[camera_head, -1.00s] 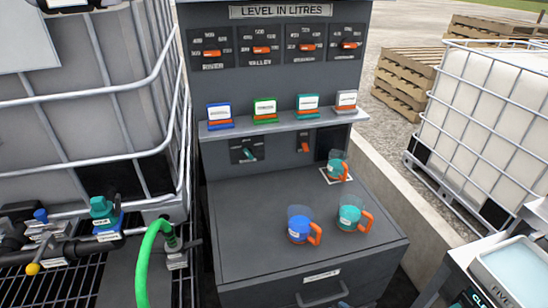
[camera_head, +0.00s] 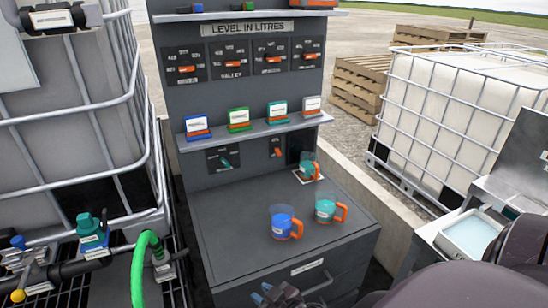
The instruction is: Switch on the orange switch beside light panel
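A small orange switch (camera_head: 277,152) sits on a dark plate on the upright grey panel, under the lower shelf. It tilts slightly. A dark square panel (camera_head: 294,148) is just to its right; I cannot tell whether it is the light panel or whether it is lit. My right gripper (camera_head: 263,293) shows at the bottom edge, in front of the cabinet drawer and well below the switch. Its bluish fingertips are close together, and the gap between them is unclear. My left gripper is not in view.
A blue jug (camera_head: 283,224) and a teal jug (camera_head: 325,209) stand on the cabinet top (camera_head: 230,215); another teal jug (camera_head: 308,166) stands behind. A teal lever (camera_head: 225,162) is left of the switch. The shelf (camera_head: 250,131) holding coloured cards overhangs. A caged tank (camera_head: 60,150) stands left.

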